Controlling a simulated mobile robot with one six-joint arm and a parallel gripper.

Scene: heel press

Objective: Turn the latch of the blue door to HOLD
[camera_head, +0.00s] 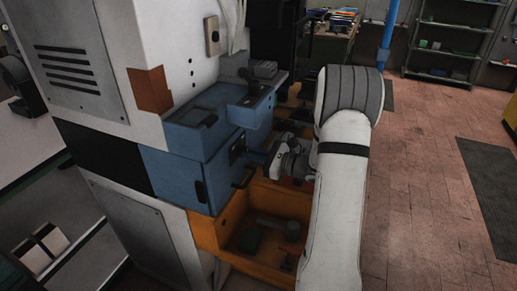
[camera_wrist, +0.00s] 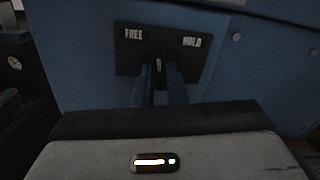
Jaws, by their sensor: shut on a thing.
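The blue door (camera_head: 213,172) is on the front of the machine in the head view, and its blue face (camera_wrist: 85,60) fills much of the wrist view. A black label plate (camera_wrist: 128,62) on it reads FREE at left and HOLD at right. The dark latch (camera_wrist: 158,64) with a pale mark stands below and between the two words. My gripper (camera_wrist: 160,78) has its two blue fingers on either side of the latch and is shut on it. In the head view my gripper (camera_head: 252,157) reaches the door from the right. Fingers hide the latch's lower part.
An orange tray (camera_head: 225,232) with a few objects in it juts out below the door. A blue ledge (camera_head: 195,117) sits above the door. The tiled floor (camera_head: 420,190) to the right is mostly clear, with a dark mat (camera_head: 490,190).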

